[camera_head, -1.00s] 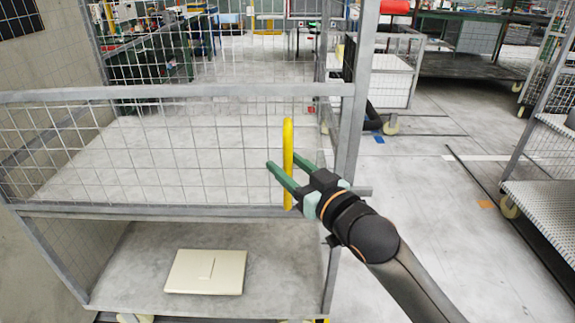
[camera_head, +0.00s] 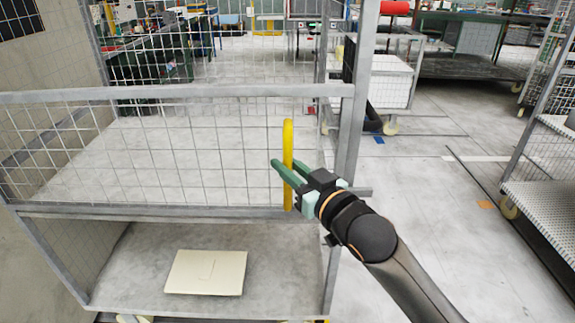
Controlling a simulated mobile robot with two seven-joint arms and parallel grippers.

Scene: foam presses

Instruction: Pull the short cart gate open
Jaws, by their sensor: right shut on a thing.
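The short cart gate (camera_head: 180,92) is a grey metal frame with wire mesh across the front of the cart, and it stands upright and closed. A yellow vertical handle (camera_head: 287,136) is fixed near its right end. My right gripper (camera_head: 284,167) comes in from the lower right. Its green fingers are shut on the yellow handle, one on each side, a little below the handle's middle. My left gripper is not in view.
A flat cream box (camera_head: 206,272) lies on the cart's lower shelf (camera_head: 130,262). The cart's grey corner post (camera_head: 356,110) stands right of the handle. Another mesh cart (camera_head: 545,190) is at the right edge. Bare floor (camera_head: 430,220) lies between them.

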